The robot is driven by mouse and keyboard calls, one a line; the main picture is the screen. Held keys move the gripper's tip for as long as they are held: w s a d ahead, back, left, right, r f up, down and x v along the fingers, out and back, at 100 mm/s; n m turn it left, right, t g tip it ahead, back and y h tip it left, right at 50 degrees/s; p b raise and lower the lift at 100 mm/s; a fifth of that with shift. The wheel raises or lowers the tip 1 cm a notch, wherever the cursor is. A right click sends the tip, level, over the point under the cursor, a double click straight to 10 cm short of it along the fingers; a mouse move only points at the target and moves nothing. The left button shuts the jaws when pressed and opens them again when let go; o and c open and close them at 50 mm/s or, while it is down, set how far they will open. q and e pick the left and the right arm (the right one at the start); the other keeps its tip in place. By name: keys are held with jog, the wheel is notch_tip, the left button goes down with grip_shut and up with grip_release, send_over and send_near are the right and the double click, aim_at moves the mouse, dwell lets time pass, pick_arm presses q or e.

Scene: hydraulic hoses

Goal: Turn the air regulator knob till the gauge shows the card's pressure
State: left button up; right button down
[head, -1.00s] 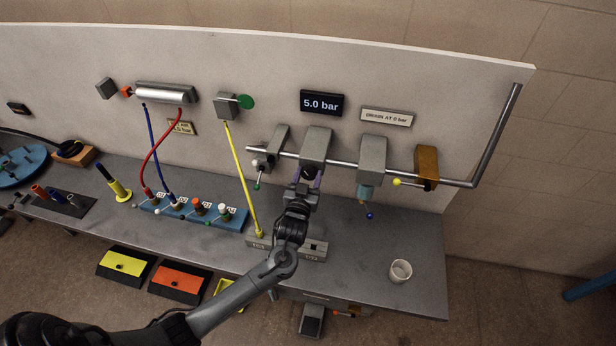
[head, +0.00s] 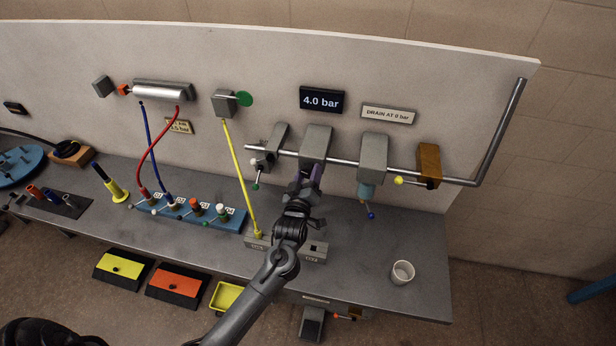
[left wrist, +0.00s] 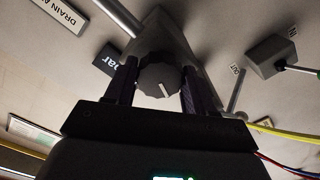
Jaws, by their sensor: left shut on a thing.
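The gauge (head: 321,100), a dark display on the back panel, reads 4.0 bar. The grey regulator block (head: 316,141) is on the pipe below it. The dark, ridged regulator knob (left wrist: 157,80) with a white mark shows in the left wrist view, between my gripper's two fingers. My left gripper (head: 308,182) is shut on it, under the block; in the head view the gripper hides the knob. A small yellowish card (head: 180,126) is on the panel behind the red hose; its lower line ends in "bar", its number partly covered. My right gripper is not in view.
A grey block with a teal bowl (head: 367,190) and blue-tipped lever hangs right of the regulator, beside a brass block (head: 429,163) with a yellow-tipped lever.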

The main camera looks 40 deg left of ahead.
pick_arm(q)
jog(key=shift+n, duration=0.4)
jog(key=o, duration=1)
jog(key=shift+o, duration=0.2)
jog(key=b+v, duration=0.2)
jog(key=v, duration=0.9)
